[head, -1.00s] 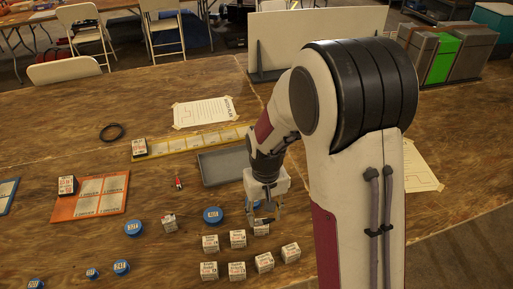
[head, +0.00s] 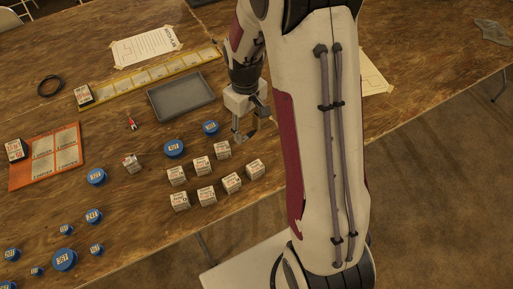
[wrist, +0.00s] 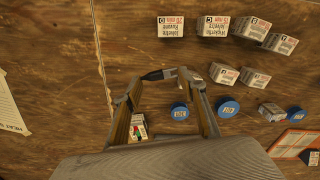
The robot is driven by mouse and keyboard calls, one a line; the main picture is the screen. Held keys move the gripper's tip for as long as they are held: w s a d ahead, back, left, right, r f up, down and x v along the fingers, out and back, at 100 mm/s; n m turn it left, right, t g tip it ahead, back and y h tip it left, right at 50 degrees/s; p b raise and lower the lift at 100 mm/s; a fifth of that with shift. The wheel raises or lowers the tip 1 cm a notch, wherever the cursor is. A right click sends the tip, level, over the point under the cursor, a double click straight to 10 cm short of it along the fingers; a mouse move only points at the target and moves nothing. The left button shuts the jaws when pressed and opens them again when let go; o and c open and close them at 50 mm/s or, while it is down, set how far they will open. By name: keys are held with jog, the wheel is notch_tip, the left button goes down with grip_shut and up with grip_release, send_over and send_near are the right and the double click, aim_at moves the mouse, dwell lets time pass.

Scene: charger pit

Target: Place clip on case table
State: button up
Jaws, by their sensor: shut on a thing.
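My gripper (head: 243,137) is shut on a small dark thing with a pale end, which I take as the clip (wrist: 159,75). The clip lies crosswise between the fingertips in the wrist view, where my gripper (wrist: 158,80) fills the lower middle. In the head view the clip is too small to make out clearly. No surface marked as the case table can be told apart.
Several white labelled boxes (head: 205,193) and blue round tins (head: 174,149) stand left of my gripper. A grey tray (head: 181,97) lies behind them. An orange card (head: 45,157) and yellow strip (head: 150,76) lie farther left and back. The table's right edge is near.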

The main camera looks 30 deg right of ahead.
jog(key=d+n, duration=0.1)
jog(key=n, duration=0.2)
jog(key=shift+d+f+n, duration=0.15)
jog(key=shift+d+n, duration=0.2)
jog(key=shift+n, duration=0.05)
jog(key=n, duration=0.3)
jog(key=shift+w+d, duration=0.1)
jog(key=shift+d, duration=0.3)
jog(key=n, duration=0.4)
jog(key=shift+w+d, duration=0.1)
jog(key=shift+w, duration=0.05)
jog(key=shift+n, duration=2)
send_over(255, 149)
jog(key=shift+f, duration=2.5)
jog(key=shift+f, duration=0.1)
jog(key=shift+f, duration=2.2)
